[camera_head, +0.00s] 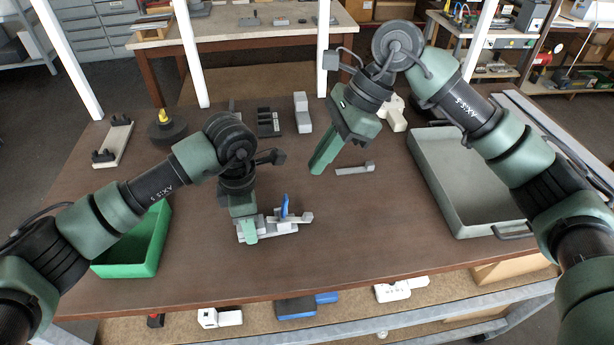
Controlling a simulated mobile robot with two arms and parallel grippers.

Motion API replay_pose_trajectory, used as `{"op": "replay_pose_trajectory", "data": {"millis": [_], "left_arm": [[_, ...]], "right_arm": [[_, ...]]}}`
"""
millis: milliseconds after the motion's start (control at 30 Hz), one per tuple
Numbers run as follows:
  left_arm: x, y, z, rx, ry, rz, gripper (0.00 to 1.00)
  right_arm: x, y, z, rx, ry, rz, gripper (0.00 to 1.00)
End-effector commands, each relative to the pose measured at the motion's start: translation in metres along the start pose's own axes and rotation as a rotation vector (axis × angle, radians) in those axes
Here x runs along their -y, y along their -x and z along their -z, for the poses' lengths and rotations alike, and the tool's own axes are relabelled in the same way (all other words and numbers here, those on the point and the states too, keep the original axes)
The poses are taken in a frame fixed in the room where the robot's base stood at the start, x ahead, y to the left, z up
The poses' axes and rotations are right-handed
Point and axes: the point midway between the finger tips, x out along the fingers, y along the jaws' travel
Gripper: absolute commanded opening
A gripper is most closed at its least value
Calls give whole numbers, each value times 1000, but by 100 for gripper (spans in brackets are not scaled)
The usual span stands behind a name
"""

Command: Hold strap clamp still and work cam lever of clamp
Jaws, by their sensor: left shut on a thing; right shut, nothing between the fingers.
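The strap clamp (280,226) is a light grey piece lying on the brown table, left of the middle. A blue lever (285,206) stands up from it, close to upright; I take it to be the cam lever. My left gripper (247,232) points down at the clamp's left end and is shut on it, its fingers hiding that end. My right gripper (320,166) is shut and empty above the table, up and to the right of the clamp and apart from it.
A small grey part (355,169) lies below and right of my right gripper. A green bin (157,240) stands at left, a grey tray (440,190) at right. The table's front middle is clear.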

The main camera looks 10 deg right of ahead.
Motion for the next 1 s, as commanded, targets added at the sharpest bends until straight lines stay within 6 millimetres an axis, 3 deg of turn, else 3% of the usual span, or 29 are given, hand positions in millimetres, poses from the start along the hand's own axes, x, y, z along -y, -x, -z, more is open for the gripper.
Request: {"op": "replay_pose_trajectory", "data": {"millis": [100,300,767,867,1000], "left_arm": [[0,0,0,1,0,-1,0],[0,0,0,1,0,-1,0],[0,0,0,1,0,-1,0],[0,0,0,1,0,-1,0],[0,0,0,1,0,-1,0]], "right_arm": [[1,24,0,0,-1,2,0],[0,45,0,0,0,-1,0],[0,48,0,0,0,-1,0],[-1,46,-1,5,-6,-2,28],[-10,28,-15,59,-72,-11,29]]}}
